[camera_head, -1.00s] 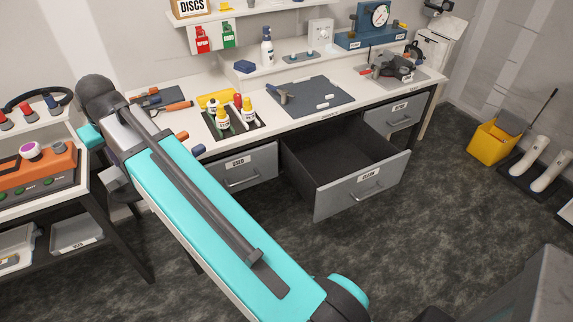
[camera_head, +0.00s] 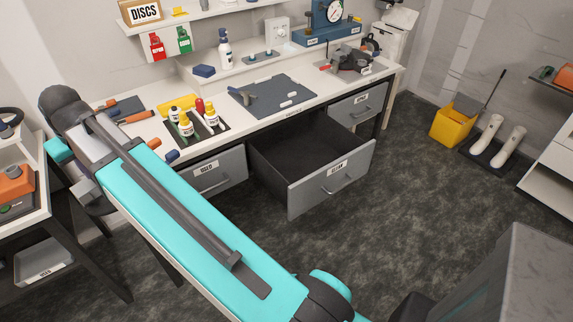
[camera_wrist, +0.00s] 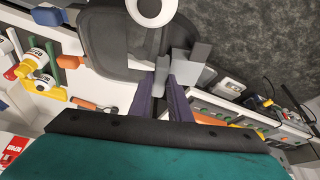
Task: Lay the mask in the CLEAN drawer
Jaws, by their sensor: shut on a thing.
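The CLEAN drawer (camera_head: 332,187) is pulled out below the bench in the head view. Its dark inside looks empty. The mask (camera_wrist: 112,48) is a dark grey piece with a round white part, at the top of the wrist view; its upper part is cut off by the picture edge. My gripper (camera_wrist: 174,72) is shut on the mask, with its grey fingertips at the mask's lower right edge. The gripper and the mask do not show in the head view, where my turquoise arm crosses the foreground.
The USED drawer (camera_head: 216,176) and another drawer (camera_head: 357,104) at the right are shut. The bench holds bottles (camera_head: 187,126), a dark mat (camera_head: 272,96) and tools. A yellow bucket (camera_head: 452,127) and white boots (camera_head: 508,146) stand right. Floor before the CLEAN drawer is clear.

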